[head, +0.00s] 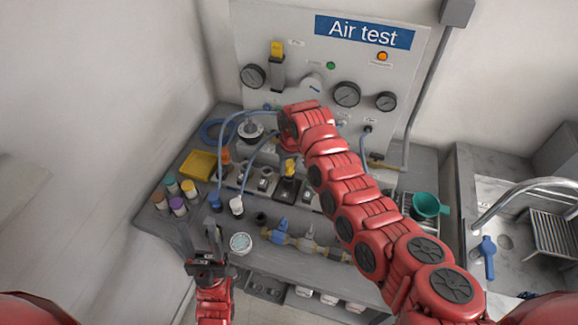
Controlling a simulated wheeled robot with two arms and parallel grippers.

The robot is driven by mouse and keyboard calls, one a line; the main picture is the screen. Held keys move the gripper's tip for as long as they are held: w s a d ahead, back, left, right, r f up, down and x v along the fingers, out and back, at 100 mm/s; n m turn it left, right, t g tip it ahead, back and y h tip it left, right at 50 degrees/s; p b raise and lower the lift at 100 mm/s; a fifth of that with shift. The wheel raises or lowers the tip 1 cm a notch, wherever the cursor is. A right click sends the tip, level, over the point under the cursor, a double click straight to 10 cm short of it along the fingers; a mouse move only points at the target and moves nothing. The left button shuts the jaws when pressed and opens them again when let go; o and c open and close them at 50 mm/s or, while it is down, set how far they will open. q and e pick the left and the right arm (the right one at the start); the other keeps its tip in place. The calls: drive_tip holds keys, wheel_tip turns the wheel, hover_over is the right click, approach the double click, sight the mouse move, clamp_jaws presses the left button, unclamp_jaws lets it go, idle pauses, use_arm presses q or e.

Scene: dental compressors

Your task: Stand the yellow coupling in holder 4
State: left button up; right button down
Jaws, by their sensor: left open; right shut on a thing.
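A blue-ended coupling (214,203) and a white-ended coupling (236,206) stand on the bench with hoses rising from them. A dark empty-looking socket (260,218) sits to their right. I cannot read any holder number, so I cannot tell which is holder 4. A small yellow piece (290,168) shows above a black block, just below my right wrist; I cannot tell if it is the yellow coupling. My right arm crosses the bench and hides its own gripper and whatever is in it. My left gripper (212,230) is open and empty at the bench's front left.
The Air test panel (300,68) with gauges stands behind. Capped jars (178,204) and a yellow tray (198,164) are at left. A round dish (241,243) and blue-handled valve (281,229) lie in front. A green funnel (428,205) and a sink are at right.

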drive_tip(key=shift+f+b, duration=0.6)
drive_tip(key=shift+f, duration=0.45)
drive_tip(key=shift+r, duration=0.15)
drive_tip(key=shift+r, duration=0.55)
drive_tip(key=shift+f, duration=0.15)
drive_tip(key=shift+f+b, duration=0.3)
drive_tip(key=shift+f, duration=0.35)
drive_tip(key=shift+c, duration=1.8)
unclamp_jaws()
drive_tip(key=shift+r, duration=0.1)
